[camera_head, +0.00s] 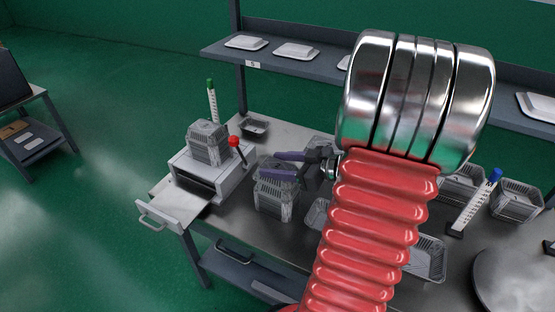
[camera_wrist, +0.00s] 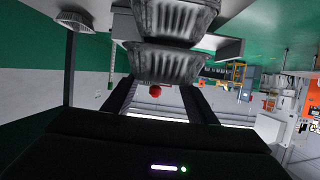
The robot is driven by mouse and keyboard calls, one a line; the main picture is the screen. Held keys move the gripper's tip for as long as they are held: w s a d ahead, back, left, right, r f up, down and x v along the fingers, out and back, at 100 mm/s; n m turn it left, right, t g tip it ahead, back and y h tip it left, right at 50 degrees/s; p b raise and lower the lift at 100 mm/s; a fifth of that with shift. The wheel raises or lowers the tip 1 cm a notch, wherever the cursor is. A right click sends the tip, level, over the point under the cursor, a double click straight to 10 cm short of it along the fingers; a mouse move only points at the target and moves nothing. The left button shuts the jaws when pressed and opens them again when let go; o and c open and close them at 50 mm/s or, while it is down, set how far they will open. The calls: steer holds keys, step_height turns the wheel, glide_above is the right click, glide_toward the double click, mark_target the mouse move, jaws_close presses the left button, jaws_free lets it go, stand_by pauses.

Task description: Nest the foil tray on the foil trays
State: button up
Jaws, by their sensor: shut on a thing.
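My gripper (camera_head: 284,165) has its purple fingers shut on a foil tray (camera_head: 277,174), which is upside down with its narrow base up. In the wrist view the held foil tray (camera_wrist: 172,66) is between the two dark fingers. Another upturned foil piece (camera_head: 271,205) stands on the bench directly below it; this piece (camera_wrist: 175,18) also shows at the top edge of the wrist view. I cannot tell whether the two touch. A stack of upturned foil trays (camera_head: 208,143) sits on the grey machine at the left.
The grey machine (camera_head: 187,177) has a red-knobbed lever (camera_head: 234,141) close left of my gripper. A green-topped ruler (camera_head: 212,103) stands behind. A small open tray (camera_head: 254,128) lies at the back. More open trays (camera_head: 515,200) are at the right. A shelf (camera_head: 222,50) spans the back.

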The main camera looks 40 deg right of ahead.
steer(key=shift+f, duration=1.75)
steer(key=o, duration=1.1)
steer(key=v, duration=1.4)
steer(key=shift+w, duration=0.2)
